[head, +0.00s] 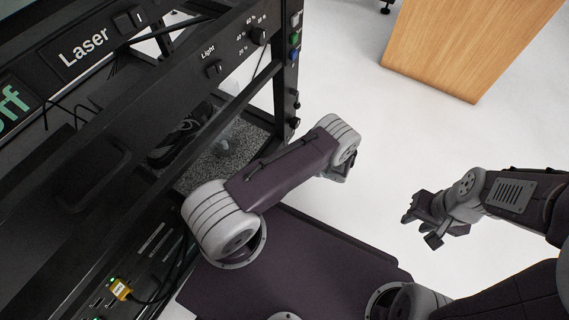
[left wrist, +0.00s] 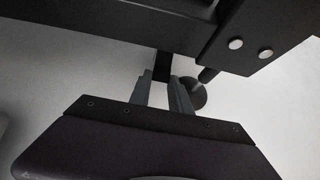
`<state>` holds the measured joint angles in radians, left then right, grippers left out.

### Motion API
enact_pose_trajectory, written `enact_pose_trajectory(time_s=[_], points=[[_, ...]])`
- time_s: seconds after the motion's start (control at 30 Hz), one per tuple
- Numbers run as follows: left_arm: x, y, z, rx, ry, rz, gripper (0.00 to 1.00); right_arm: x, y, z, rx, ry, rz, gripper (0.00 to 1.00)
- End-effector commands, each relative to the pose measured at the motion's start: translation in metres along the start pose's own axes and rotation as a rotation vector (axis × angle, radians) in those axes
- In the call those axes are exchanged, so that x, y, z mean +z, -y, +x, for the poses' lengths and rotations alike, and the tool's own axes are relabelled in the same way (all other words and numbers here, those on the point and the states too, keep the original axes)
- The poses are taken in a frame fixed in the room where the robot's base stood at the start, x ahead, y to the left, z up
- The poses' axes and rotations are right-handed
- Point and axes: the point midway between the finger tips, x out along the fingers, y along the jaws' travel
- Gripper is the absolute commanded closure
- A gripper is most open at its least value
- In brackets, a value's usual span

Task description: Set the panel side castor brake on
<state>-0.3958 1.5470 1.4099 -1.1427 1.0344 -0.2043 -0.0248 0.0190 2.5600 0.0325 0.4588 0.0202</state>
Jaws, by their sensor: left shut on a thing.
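In the left wrist view, my left gripper (left wrist: 161,80) is shut on a small dark tab, the castor brake (left wrist: 163,64), under the black frame edge. A dark round castor part (left wrist: 195,95) shows just right of the fingers, partly hidden by them. In the head view, my left arm reaches past the frame's near corner; its gripper is mostly hidden behind the wrist, and the castor and brake do not show there. My right gripper (head: 421,229) is open and empty over the floor at the right.
The black turntable frame (head: 286,85) with its panel, knobs and Light switch (head: 214,68) fills the left side. A yellow-tagged connector (head: 121,289) is at the lower left. A wooden piece of furniture (head: 470,45) stands at the upper right. The white floor between is clear.

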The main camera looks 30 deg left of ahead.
Motion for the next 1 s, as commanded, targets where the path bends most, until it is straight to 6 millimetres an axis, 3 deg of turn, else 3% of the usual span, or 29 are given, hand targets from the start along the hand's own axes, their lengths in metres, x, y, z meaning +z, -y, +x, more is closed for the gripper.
enact_pose_trajectory(time_s=[0.5,0.53,0.57,0.87,1.0], points=[[-0.001,0.0,0.002,0.0,0.022,0.0,1.0,0.0,0.0,0.005,0.0,0.0,0.0,0.67],[-0.002,0.0,0.002,0.0,0.022,0.0,0.74,0.001,0.0,0.005,0.0,0.0,0.0,0.67],[-0.001,0.0,0.002,0.0,0.022,0.0,0.67,0.0,0.0,0.005,0.0,0.0,0.0,0.67],[-0.001,0.0,0.0,0.0,0.022,0.0,0.67,0.0,0.0,0.004,0.0,0.0,0.0,0.67],[0.003,0.001,-0.021,-0.004,0.022,0.002,0.67,-0.001,0.0,-0.014,0.0,0.0,0.0,0.67]])
